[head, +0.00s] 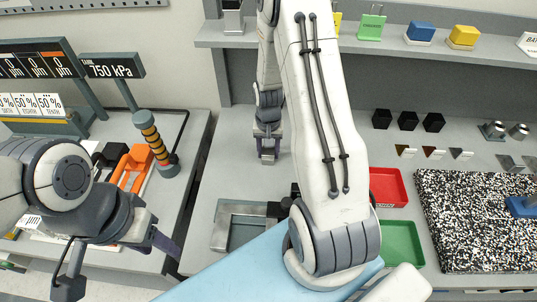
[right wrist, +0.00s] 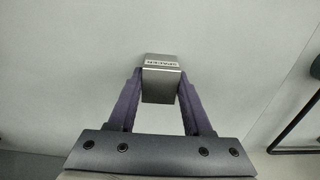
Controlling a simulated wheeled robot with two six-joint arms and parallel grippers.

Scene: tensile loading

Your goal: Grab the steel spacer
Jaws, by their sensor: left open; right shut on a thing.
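The steel spacer (right wrist: 161,80) is a grey block with a dark-lettered SPACER label on its upper face in the right wrist view. My right gripper (right wrist: 160,95) is shut on it, with one purple finger against each side. In the head view my right gripper (head: 268,155) is small, over the grey bench behind the square metal frame; the spacer is hard to make out there. My left gripper (head: 162,243) is open and empty at the lower left, partly turned away, beside the left bench.
The left bench holds displays (head: 112,68), a banded post (head: 153,140) and an orange fixture (head: 132,165). A square metal frame (head: 226,233) lies mid-bench. A red tray (head: 388,187), green tray (head: 402,245) and speckled mat (head: 480,220) lie right. A shelf (head: 390,46) runs behind.

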